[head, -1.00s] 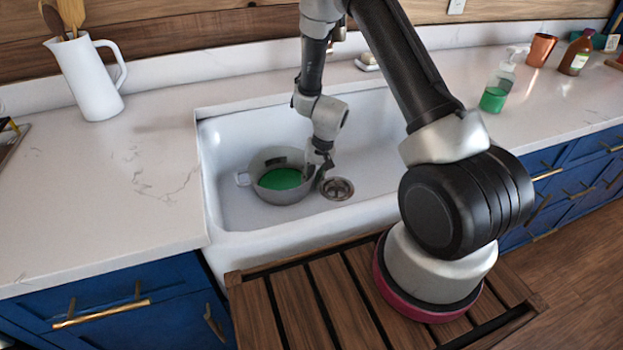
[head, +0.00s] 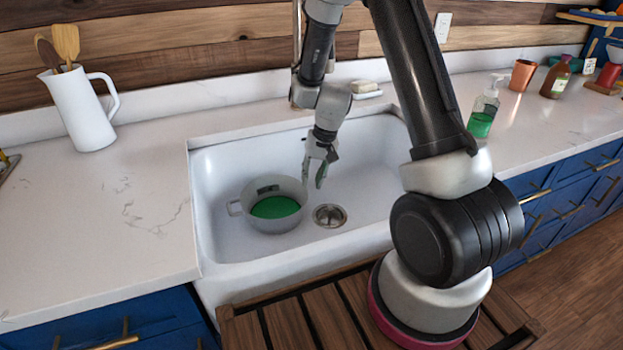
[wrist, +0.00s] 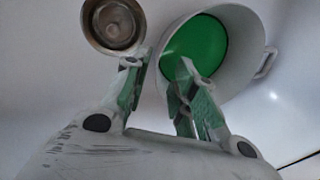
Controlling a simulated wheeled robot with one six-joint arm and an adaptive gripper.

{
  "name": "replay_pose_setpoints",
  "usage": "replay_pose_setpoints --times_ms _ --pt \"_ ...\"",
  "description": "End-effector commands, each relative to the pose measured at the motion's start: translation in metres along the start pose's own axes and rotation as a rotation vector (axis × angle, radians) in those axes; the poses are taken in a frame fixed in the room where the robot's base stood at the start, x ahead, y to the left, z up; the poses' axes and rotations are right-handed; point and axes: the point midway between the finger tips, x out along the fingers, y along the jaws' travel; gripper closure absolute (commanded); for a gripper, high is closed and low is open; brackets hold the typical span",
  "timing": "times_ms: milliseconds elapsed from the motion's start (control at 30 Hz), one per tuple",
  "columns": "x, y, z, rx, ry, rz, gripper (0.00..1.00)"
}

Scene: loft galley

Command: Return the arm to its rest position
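My gripper (head: 318,172) is in the sink, above its floor and just right of a grey-white pot. In the wrist view my gripper (wrist: 158,80) has its two fingers apart with nothing between them. The pot (head: 263,224) stands upright on the sink floor with a flat green surface inside; it also shows in the wrist view (wrist: 262,28), beyond the right finger. My arm reaches over the sink from its base on the slatted wooden surface.
The white sink (head: 222,258) has a metal drain (head: 330,215) right of the pot. A faucet (head: 296,60) rises behind. A white pitcher (head: 80,110) stands left. A soap bottle (head: 483,112), copper cup (head: 522,75) and brown bottle (head: 556,80) stand right.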

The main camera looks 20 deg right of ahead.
Motion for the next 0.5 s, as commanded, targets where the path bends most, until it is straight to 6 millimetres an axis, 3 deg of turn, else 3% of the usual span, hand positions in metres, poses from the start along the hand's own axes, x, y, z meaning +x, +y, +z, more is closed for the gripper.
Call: replay_pose_setpoints --times_ms 267,433,500 --pt "0.0 0.0 0.004 0.007 -0.016 -0.001 0.73" --pt "-0.002 0.014 0.044 -0.026 -0.157 0.034 0.73" --pt "-0.026 0.02 0.064 -0.065 -0.207 0.052 0.73"
